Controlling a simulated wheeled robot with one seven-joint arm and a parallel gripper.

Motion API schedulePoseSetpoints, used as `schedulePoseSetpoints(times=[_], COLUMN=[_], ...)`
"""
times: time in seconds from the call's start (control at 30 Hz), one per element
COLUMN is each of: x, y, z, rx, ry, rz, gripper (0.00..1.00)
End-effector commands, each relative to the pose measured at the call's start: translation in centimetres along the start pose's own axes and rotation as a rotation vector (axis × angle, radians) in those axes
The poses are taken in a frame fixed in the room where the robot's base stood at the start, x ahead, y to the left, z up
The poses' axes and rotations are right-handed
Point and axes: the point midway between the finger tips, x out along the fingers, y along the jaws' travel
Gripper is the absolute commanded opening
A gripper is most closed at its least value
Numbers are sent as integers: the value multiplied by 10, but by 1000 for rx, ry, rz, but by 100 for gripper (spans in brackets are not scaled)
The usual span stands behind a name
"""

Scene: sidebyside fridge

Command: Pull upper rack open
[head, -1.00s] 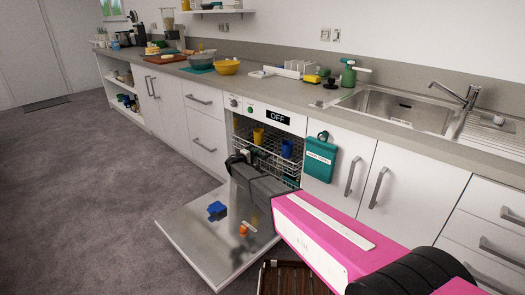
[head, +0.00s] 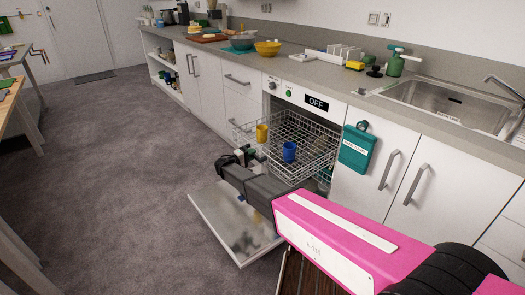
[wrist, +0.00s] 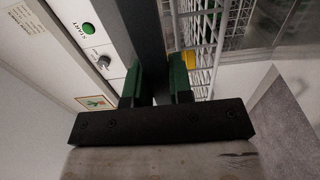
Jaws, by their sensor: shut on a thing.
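The upper rack (head: 310,137) is a white wire basket that extends out of the dishwasher over the lowered door (head: 226,222). A yellow cup (head: 262,133) and a blue cup (head: 289,151) stand in it. My gripper (head: 260,153) is at the rack's front side, shut on it. The exact wire between the fingers is hard to make out. The yellow cup shows there beyond the right finger (wrist: 189,59).
The dishwasher panel (head: 300,97) reads OFF. The counter above holds bowls and a sink (head: 447,105). Open grey floor (head: 120,150) lies left. Tables stand at the far left edge.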

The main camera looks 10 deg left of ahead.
Motion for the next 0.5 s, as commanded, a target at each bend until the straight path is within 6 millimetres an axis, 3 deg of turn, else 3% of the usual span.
schedulePoseSetpoints(times=[0.2, 0.5], x=[-36, -54], y=[-1, -1], z=[1, 1], rx=[-1, -1], ry=[-1, -3], rz=[-4, -3], gripper=[0, 0])
